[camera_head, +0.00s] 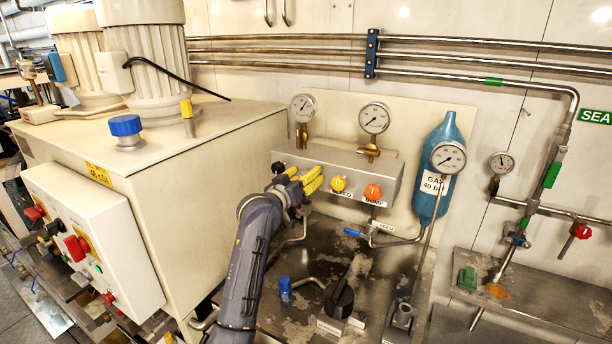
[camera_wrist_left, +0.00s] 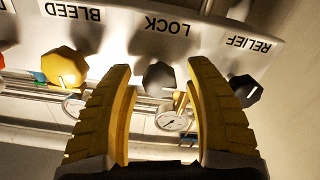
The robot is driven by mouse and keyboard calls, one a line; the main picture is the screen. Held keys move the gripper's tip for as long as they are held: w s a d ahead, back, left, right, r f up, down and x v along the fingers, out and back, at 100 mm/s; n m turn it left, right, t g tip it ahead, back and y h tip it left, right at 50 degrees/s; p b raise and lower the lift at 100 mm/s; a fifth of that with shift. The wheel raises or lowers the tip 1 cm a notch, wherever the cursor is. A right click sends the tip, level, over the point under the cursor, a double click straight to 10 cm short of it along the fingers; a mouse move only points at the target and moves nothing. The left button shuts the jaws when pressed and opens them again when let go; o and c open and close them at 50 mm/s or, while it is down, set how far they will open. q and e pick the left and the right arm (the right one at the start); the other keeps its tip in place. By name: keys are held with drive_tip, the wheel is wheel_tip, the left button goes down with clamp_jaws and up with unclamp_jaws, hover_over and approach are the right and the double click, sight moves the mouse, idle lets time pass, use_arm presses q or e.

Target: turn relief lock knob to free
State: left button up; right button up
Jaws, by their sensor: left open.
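A grey knob (camera_wrist_left: 158,76) sits under the LOCK label in the left wrist view, which shows the labels upside down. A dark knob (camera_wrist_left: 245,90) by the RELIEF label is to its right and a yellow knob (camera_wrist_left: 64,67) by BLEED to its left. My left gripper (camera_head: 303,176) is at the front of the manifold block (camera_head: 352,165). Its yellow fingers are open, one each side of the grey knob in the wrist picture; contact cannot be told. The gripper hides the grey knob in the head view. My right gripper is out of view.
An orange knob (camera_head: 373,192) is right of the yellow knob. Pressure gauges (camera_head: 375,118) stand above the block. A blue gas bottle (camera_head: 436,170) is at the right and a large cream cabinet (camera_head: 190,150) at the left. Pipes and a black handle (camera_head: 340,298) lie below.

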use_arm(q)
drive_tip(key=v, duration=1.2)
drive_tip(key=shift+f, duration=0.1)
